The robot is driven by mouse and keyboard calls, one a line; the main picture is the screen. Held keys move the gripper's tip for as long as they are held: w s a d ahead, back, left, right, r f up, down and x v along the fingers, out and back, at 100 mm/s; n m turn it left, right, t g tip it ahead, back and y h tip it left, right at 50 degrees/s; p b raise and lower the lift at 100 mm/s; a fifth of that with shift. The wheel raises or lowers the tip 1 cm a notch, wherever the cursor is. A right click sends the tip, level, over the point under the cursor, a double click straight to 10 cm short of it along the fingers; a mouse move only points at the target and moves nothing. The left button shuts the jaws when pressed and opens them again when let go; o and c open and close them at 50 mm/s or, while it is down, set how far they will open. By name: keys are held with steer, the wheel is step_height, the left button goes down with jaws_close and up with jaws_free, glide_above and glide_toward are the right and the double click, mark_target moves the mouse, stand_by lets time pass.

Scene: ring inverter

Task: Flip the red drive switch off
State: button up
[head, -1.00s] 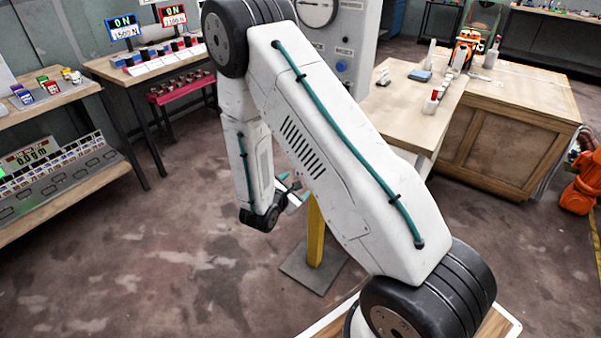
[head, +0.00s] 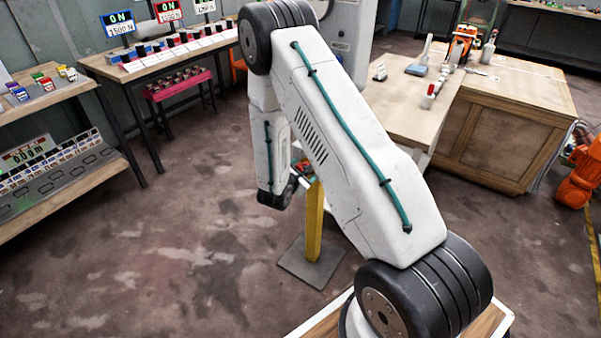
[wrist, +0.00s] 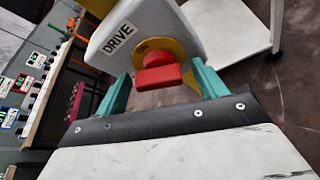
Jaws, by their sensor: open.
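The red drive switch (wrist: 160,76) shows in the wrist view on a round yellow plate (wrist: 172,48), on a pale box (wrist: 140,22) labelled DRIVE. My gripper (wrist: 160,70) is open, with one teal finger on each side of the red switch. I cannot tell whether either finger touches it. In the head view my arm hides the box and the switch; a yellow post (head: 314,225) on a grey base plate stands just right of my wrist.
A wooden bench (head: 500,120) stands at the right with small items on top. At the left are a table with lit ON displays (head: 120,23) and a shelf (head: 55,200) with a panel. An orange machine (head: 580,180) is at the far right. The floor at the left front is clear.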

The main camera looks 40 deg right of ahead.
steer(key=c, duration=1)
steer(key=shift+a+f+n+g+h, duration=0.15)
steer(key=shift+n+g+h, duration=0.15)
steer(key=shift+n+g, duration=1.4)
steer(key=shift+s+n+t, duration=0.1)
steer(key=shift+n+t, duration=0.2)
steer(key=o, duration=0.8)
steer(key=shift+c, duration=0.2)
steer(key=shift+o, duration=1.2)
